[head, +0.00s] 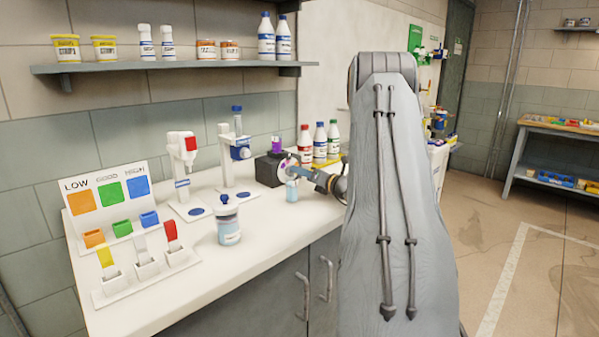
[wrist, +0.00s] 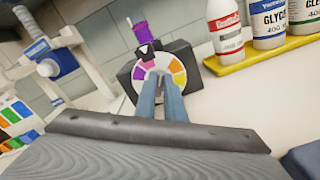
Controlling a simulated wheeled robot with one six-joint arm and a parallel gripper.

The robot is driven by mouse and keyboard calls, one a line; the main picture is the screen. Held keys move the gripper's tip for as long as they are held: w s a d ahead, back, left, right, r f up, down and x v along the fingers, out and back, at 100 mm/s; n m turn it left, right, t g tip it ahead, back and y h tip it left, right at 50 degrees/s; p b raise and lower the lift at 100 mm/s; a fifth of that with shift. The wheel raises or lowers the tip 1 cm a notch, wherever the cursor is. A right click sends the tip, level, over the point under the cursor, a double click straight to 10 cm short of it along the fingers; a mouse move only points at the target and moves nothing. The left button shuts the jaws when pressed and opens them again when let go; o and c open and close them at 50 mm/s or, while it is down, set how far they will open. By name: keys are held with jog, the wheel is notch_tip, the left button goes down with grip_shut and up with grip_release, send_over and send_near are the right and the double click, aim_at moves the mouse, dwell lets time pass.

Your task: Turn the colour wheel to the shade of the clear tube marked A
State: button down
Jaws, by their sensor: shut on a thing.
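The colour wheel (wrist: 147,68) is a white disc with purple, pink, orange and yellow segments on the front of a black box (wrist: 190,62). In the head view the wheel (head: 285,170) shows edge-on beside my arm. A tube with purple liquid (wrist: 140,33) stands upright at the box's top; its mark is too small to read. A dark pointer sits at the wheel's top, near purple. My gripper (wrist: 160,80) is shut at the wheel's centre, and its fingers hide the hub and the lower segments. In the head view my gripper (head: 298,171) reaches the wheel from the right.
Three capped bottles (head: 319,141) stand in a yellow tray right of the box. Two white stands (head: 184,165) are to its left. A lidded jar (head: 228,222) and a colour card (head: 107,195) are nearer on the white counter (head: 262,240). A bottle shelf (head: 180,67) hangs above.

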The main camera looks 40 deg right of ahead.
jog(key=shift+m, duration=0.4)
jog(key=c, duration=1.8)
grip_release()
jog(key=shift+c, duration=0.2)
jog(key=b, duration=0.1)
send_over(316, 195)
jog(key=shift+w+d, duration=0.1)
